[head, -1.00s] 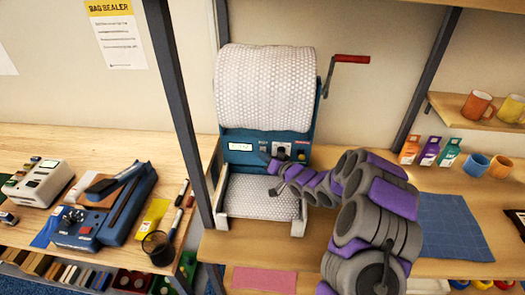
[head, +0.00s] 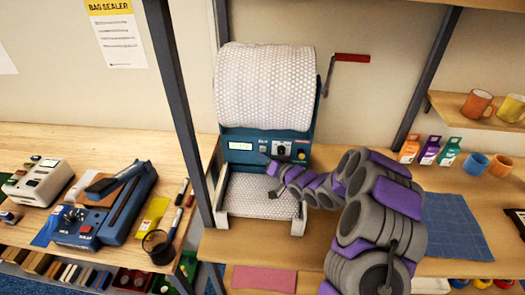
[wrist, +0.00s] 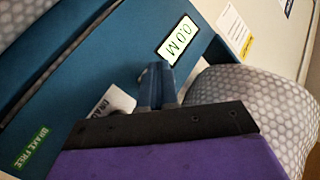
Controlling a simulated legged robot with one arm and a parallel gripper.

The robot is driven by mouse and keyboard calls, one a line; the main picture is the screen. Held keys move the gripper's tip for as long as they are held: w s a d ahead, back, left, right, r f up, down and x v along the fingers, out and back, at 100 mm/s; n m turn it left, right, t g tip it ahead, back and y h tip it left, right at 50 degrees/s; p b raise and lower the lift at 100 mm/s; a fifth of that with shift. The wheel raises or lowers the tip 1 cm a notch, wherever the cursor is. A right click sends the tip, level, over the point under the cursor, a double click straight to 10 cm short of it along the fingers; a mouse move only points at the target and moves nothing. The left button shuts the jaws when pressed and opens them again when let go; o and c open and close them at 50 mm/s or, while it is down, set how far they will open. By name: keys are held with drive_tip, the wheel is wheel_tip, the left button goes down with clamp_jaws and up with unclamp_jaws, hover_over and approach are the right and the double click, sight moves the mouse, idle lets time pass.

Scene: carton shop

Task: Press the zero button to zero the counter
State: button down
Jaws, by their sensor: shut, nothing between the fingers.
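The blue dispenser (head: 268,138) holds a large bubble-wrap roll (head: 265,85). Its counter display (head: 240,146) is at the left of the front panel; in the wrist view the lit display (wrist: 178,40) appears to read 0.0 M. My gripper (head: 267,163) is in front of the panel, low and right of the display. In the wrist view my gripper (wrist: 156,82) is shut and empty, its tips close to the blue panel beside the display. The zero button cannot be made out; the fingers may hide it. Contact with the panel cannot be told.
A red-handled crank (head: 352,58) sticks out at the right of the roll. A dark post (head: 180,110) stands left of the dispenser. A blue sealer (head: 105,207) lies on the left bench. Small cartons (head: 430,150) and mugs (head: 478,104) are at right.

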drive_tip(key=shift+s, duration=0.1)
drive_tip(key=shift+s+a+b, duration=0.1)
drive_tip(key=shift+s+b, duration=0.65)
drive_tip(key=shift+s, duration=1.7)
drive_tip(key=s+d+r+g+h, duration=0.3)
drive_tip(key=s+d+h, duration=0.2)
drive_tip(key=s+d, duration=0.35)
drive_tip(key=s+d+r+g+h, duration=0.3)
drive_tip(key=s+d+h, duration=0.2)
drive_tip(key=s+d, duration=0.3)
drive_tip(key=s+d+r+g, duration=0.1)
drive_tip(key=s+g, duration=0.3)
drive_tip(key=s, duration=1.1)
drive_tip(key=s+r+m+g+h, duration=0.1)
drive_tip(key=s+r+g, duration=0.2)
drive_tip(key=s, duration=1.3)
drive_tip(key=shift+s+d+r+g, duration=0.15)
drive_tip(key=shift+d+r+g, duration=0.25)
drive_tip(key=shift+r, duration=0.35)
